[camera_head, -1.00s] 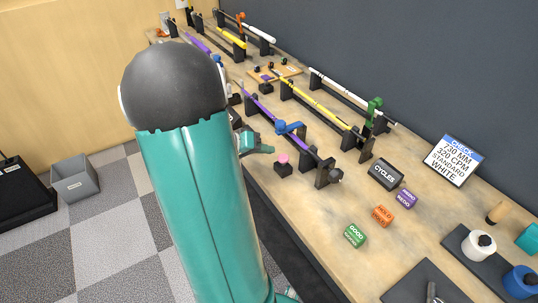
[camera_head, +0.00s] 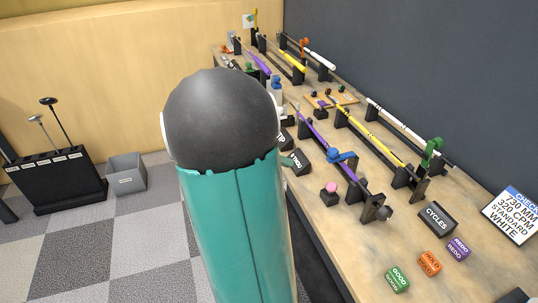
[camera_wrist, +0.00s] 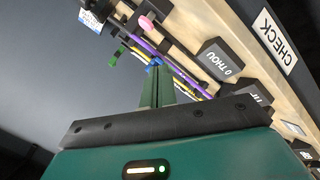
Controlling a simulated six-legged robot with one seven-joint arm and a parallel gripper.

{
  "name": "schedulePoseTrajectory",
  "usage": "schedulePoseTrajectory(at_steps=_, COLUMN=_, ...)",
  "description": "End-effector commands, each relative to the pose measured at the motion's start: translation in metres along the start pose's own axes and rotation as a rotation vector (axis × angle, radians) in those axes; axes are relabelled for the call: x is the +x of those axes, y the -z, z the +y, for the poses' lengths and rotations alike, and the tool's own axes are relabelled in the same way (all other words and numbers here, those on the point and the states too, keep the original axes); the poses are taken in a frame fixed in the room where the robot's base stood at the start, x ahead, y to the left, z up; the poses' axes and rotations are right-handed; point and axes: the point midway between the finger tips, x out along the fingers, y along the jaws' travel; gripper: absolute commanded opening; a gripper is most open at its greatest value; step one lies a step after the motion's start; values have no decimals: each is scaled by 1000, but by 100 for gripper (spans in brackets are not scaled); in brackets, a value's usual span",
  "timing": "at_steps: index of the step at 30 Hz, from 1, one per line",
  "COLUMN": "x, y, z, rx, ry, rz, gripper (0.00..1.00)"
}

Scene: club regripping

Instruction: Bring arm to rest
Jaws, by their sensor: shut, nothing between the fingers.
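My teal arm with its black rounded joint stands upright in the middle of the head view and hides part of the bench (camera_head: 345,240). My gripper (camera_wrist: 157,75) shows in the wrist view with its green fingers together and nothing between them. In the head view only a small green part of it shows past the arm's right side, near the bench's left edge. In the wrist view, a purple club shaft, a blue clamp and a pink button (camera_wrist: 147,22) lie beyond the fingertips; no contact is visible.
The bench holds a purple club (camera_head: 318,132), a yellow club (camera_head: 372,134) and a white club (camera_head: 400,125) on black stands. A pink button (camera_head: 331,187), a CYCLES block (camera_head: 436,216) and coloured blocks stand nearer. A grey bin (camera_head: 126,172) and a club rack (camera_head: 55,180) stand on the floor left.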

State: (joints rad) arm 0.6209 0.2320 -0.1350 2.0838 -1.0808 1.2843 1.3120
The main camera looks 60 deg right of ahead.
Motion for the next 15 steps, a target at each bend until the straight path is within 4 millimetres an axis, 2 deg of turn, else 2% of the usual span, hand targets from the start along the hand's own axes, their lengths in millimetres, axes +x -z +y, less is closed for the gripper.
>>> schedulePoseTrajectory(at_steps=10, x=-2, y=-1, z=0, rx=-4, ry=7, rz=0, gripper=0)
schedulePoseTrajectory(at_steps=13, x=-16, y=-8, z=0, rx=-33, ry=54, rz=-7, gripper=0)
schedulePoseTrajectory(at_steps=15, x=-37, y=-17, z=-1, rx=-77, ry=122, rz=-12, gripper=0)
